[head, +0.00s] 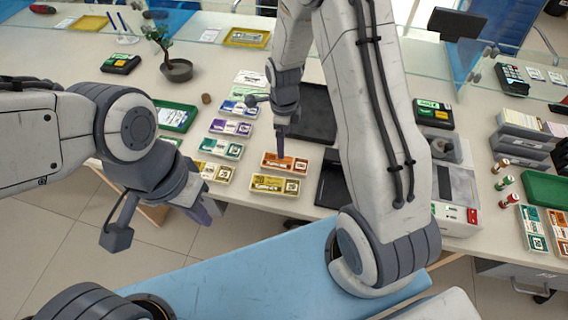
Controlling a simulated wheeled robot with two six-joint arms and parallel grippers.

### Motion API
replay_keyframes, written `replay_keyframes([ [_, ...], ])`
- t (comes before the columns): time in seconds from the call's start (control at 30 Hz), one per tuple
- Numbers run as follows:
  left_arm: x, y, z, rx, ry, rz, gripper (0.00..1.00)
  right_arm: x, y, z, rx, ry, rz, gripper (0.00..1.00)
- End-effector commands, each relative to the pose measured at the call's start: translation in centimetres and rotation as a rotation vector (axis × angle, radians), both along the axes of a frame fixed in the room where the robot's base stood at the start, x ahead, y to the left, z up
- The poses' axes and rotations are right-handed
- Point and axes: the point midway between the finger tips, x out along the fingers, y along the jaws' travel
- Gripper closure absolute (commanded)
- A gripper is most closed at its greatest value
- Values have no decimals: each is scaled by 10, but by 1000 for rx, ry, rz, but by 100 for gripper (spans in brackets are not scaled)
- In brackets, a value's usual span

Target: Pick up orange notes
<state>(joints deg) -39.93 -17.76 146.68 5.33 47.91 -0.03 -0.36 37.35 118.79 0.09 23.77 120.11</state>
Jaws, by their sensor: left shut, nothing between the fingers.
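The orange notes (299,164) lie in a shallow tray on the counter, near its front edge, just behind a tray of yellow notes (266,185). My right gripper (281,153) points down at the left part of the orange notes; its tips are at or just above them. I cannot tell whether it touches them or how far its fingers are apart. My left gripper (204,215) is shut and empty, in front of the counter edge, left of and nearer than the orange notes.
Teal notes (220,149), purple notes (231,127) and other note trays stand left of and behind the orange notes. A black tray (312,116) is behind them. A potted plant (177,70) stands farther back. A card machine (456,185) is at right.

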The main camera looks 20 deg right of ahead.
Motion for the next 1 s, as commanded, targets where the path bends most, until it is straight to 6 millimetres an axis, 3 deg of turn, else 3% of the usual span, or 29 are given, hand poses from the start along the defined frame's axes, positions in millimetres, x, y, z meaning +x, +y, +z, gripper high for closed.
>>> replay_keyframes([
  [0.3,0,0,6,0,0,0,100,2,-5,-46,-1,5,-65,0],
  [1.0,0,0,25,0,0,1,100,1,-4,-111,0,1,-62,0],
])
